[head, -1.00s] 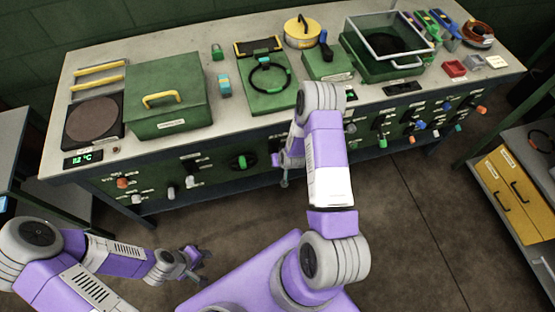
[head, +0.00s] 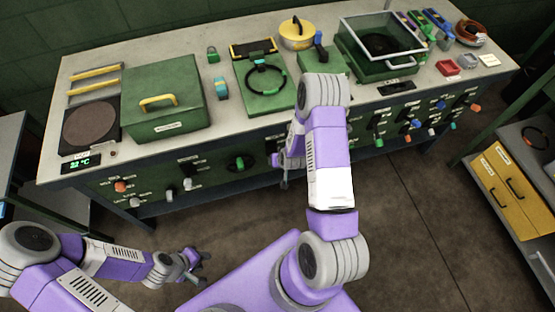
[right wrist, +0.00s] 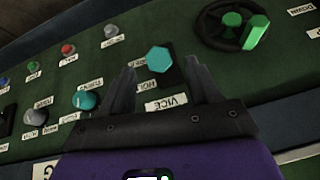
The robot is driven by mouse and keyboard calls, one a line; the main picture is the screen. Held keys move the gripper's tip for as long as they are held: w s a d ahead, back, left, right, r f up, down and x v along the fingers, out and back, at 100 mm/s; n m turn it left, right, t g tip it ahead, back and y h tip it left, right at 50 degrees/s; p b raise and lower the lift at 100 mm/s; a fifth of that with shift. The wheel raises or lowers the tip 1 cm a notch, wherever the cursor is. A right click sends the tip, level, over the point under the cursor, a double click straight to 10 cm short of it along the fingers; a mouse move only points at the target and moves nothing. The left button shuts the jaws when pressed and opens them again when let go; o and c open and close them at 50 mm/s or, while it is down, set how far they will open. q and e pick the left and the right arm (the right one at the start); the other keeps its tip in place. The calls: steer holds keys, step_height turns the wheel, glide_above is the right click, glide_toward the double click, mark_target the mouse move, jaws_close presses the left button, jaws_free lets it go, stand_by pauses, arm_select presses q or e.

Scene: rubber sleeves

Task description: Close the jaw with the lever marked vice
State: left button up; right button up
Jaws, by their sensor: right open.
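In the right wrist view a teal hexagonal knob (right wrist: 159,60) on a dark plate sits on the green panel, with a VICE label (right wrist: 168,103) just below it. My right gripper (right wrist: 163,80) is open, its fingers on either side of the knob in the picture; contact cannot be told. In the head view my right arm hides this lever and most of that gripper. A green fixture (head: 247,97) with a black ring (head: 264,93) stands on the bench; which part is the jaw is unclear. My left gripper (head: 200,268) hangs low in front of the bench, open and empty.
A black handwheel with green grips (right wrist: 235,22) is right of the knob in the right wrist view. Another teal knob (right wrist: 85,99) is on its left. The floor right of my arm is clear.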

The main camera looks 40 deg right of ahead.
steer(key=v, duration=0.3)
stand_by(0.5)
